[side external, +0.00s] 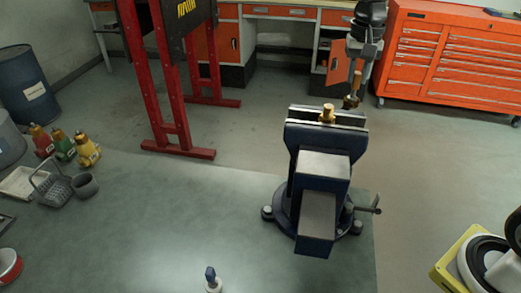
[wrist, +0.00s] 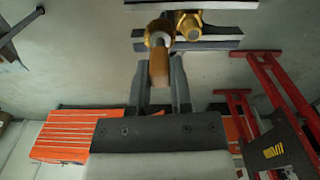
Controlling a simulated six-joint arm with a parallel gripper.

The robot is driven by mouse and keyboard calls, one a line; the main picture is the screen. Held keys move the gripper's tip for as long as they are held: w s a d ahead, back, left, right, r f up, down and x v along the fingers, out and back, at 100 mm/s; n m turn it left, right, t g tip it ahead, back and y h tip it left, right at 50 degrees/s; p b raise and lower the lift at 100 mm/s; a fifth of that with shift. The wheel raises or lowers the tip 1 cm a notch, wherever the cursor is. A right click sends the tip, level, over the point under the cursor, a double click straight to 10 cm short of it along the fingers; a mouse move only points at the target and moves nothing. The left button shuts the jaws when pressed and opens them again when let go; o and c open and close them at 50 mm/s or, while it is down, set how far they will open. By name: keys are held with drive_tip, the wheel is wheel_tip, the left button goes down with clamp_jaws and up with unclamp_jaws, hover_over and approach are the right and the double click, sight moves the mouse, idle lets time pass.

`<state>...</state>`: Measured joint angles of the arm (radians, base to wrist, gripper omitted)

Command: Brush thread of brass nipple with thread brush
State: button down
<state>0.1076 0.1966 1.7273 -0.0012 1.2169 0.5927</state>
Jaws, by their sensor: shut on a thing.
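The brass nipple (side external: 327,113) stands upright, clamped between the jaws of the blue bench vise (side external: 318,165). It also shows in the wrist view (wrist: 190,25) between the pale jaw bars. My gripper (side external: 356,88) is to the right of the nipple and above jaw level. It is shut on the thread brush (wrist: 158,68), whose tan handle sits between the fingers. The brush's golden, round head (wrist: 158,35) points toward the vise. In the wrist view it appears just left of the nipple, very close; whether they touch cannot be told.
A vise handle (side external: 370,208) sticks out at the right. Red, green and yellow valve-like items (side external: 62,146), a wire basket (side external: 52,188) and a grey cup (side external: 84,185) stand at the bench's left. The bench middle is clear.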

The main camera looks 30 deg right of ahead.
drive_tip(key=shift+r, duration=0.85)
drive_tip(key=shift+r, duration=0.1)
